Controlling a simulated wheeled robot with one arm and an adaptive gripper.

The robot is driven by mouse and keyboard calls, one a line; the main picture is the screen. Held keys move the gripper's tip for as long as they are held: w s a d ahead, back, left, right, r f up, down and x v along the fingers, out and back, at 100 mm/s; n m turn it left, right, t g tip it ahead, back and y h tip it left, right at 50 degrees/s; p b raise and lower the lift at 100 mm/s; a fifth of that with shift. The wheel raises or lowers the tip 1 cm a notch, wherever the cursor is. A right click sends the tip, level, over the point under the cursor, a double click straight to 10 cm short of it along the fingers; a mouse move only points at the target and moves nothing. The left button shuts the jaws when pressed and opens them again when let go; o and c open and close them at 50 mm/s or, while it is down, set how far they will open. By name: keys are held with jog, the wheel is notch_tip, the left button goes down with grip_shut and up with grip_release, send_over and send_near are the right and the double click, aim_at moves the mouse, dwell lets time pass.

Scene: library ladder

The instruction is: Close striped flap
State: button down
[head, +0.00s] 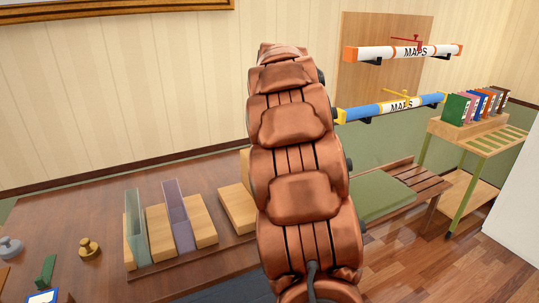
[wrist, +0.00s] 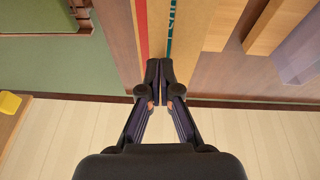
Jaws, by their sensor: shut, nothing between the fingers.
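In the wrist view, a tan wooden surface (wrist: 190,30) at the top centre carries a red stripe along one edge and a thin teal stripe. It looks like the striped flap, but I cannot tell how far it is open. My gripper (wrist: 159,68) is shut and empty, its fingertips over the lower end of this surface between the stripes. I cannot tell whether they touch it. In the head view, my arm hides my gripper and the striped surface.
Left of my arm, the brown table (head: 95,200) bears two upright translucent panels (head: 178,215) with wooden blocks, and a brass knob (head: 88,248). To the right are a bench with a green pad (head: 380,197), two map tubes (head: 390,108) on the wall and a book cart (head: 485,140).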

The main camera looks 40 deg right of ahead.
jog(key=shift+w+a+f+g+h+b, duration=0.15)
jog(key=shift+a+f+h+b, duration=0.1)
jog(key=shift+h+b, duration=0.3)
jog(key=shift+a+f+g+h+b, duration=0.2)
jog(key=shift+h+b, duration=0.1)
jog(key=shift+h, duration=0.45)
jog(key=shift+r, duration=0.1)
